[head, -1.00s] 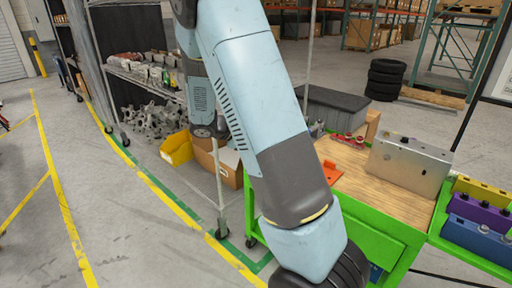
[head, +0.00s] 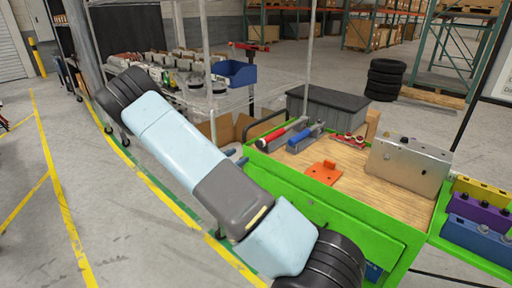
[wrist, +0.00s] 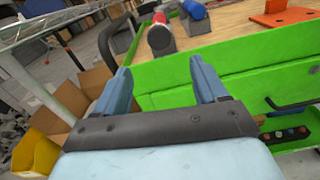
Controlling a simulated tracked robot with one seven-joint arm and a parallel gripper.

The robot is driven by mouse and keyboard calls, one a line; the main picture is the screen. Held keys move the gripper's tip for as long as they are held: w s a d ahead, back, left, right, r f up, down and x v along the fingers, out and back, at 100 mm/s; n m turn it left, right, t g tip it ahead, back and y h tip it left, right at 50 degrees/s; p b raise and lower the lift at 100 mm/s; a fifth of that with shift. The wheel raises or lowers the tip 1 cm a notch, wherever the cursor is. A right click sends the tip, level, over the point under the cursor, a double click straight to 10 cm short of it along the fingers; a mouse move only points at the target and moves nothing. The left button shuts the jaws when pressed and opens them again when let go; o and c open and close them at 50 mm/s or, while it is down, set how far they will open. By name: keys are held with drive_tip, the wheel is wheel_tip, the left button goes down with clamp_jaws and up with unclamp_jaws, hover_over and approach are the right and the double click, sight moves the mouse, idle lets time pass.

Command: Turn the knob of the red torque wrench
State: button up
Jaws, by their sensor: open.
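The red torque wrench (head: 274,138) lies at the left end of the wooden top of the green bench, beside a blue wrench (head: 308,138). In the wrist view, the red wrench's end (wrist: 158,38) points toward me, beyond my fingers, and the blue wrench (wrist: 194,10) is to its right. The knob is too small to make out clearly. My gripper (wrist: 161,76) is open and empty, with its two blue fingers apart. It is short of the bench edge, apart from the wrench. In the head view my arm hides most of it.
The green bench (head: 345,215) has a dark handle (head: 266,124) at its left end. An orange bracket (head: 323,172) and a metal box (head: 408,165) sit on top. A wire shelf with parts and a blue bin (head: 235,73) stands behind. Cardboard boxes (wrist: 95,82) lie at left.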

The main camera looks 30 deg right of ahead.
sight(258, 145)
drive_tip(key=x, duration=1.3)
drive_tip(key=shift+d, duration=0.25)
drive_tip(key=shift+c, duration=0.3)
